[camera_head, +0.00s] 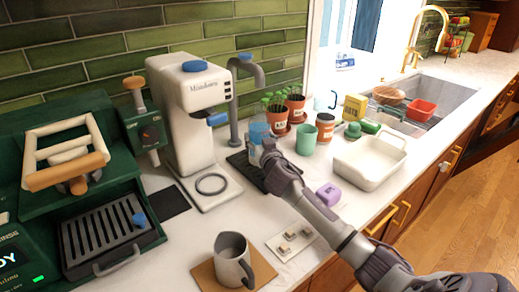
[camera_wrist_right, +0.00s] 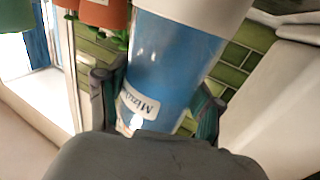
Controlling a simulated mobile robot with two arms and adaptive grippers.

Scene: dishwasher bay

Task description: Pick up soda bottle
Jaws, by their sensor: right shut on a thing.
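The soda bottle is translucent blue with a white end and a printed label. In the head view the soda bottle (camera_head: 259,130) is small, on or just above a dark tray beside the grey tap, partly hidden by my right gripper (camera_head: 268,150). In the right wrist view the blue bottle (camera_wrist_right: 170,65) fills the middle, between the two fingers of my right gripper (camera_wrist_right: 155,105), which is shut on it. I cannot tell whether its bottom touches the tray. My left gripper is not in view.
A white machine (camera_head: 192,110) with a blue button stands left of the bottle. Potted plants (camera_head: 277,117), a green cup (camera_head: 306,140) and a white dish (camera_head: 365,160) stand to the right. A grey mug (camera_head: 232,262) and a purple item (camera_head: 328,194) are in front.

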